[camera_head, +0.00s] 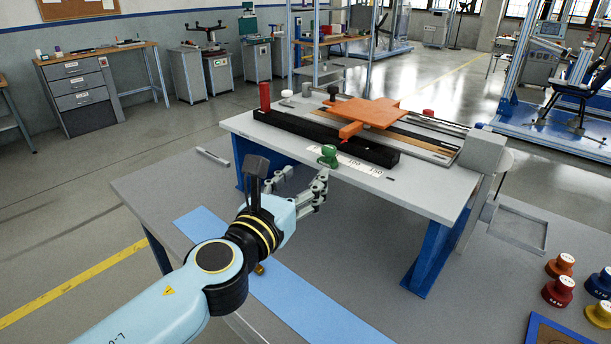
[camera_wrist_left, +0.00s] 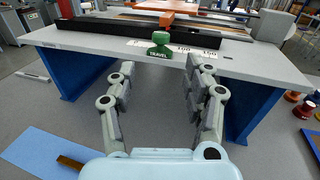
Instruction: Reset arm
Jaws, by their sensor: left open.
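My left gripper (camera_head: 304,182) is open and empty, in front of the fixture bench's front edge. In the left wrist view its two fingers (camera_wrist_left: 158,72) are spread apart, pointing toward a green knob labelled TRAVEL (camera_wrist_left: 160,51). The green knob (camera_head: 328,157) sits at the bench's front edge, beyond the fingertips and apart from them. Behind it, an orange plate with a protruding arm (camera_head: 362,114) lies over the black rail (camera_head: 310,133). The arm's end also shows in the wrist view (camera_wrist_left: 155,19). My right gripper is not in view.
The fixture bench (camera_head: 425,187) has blue legs and a white number strip (camera_head: 362,166). A blue mat (camera_head: 300,296) lies on the grey table. Coloured weights (camera_head: 558,291) stand at right.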

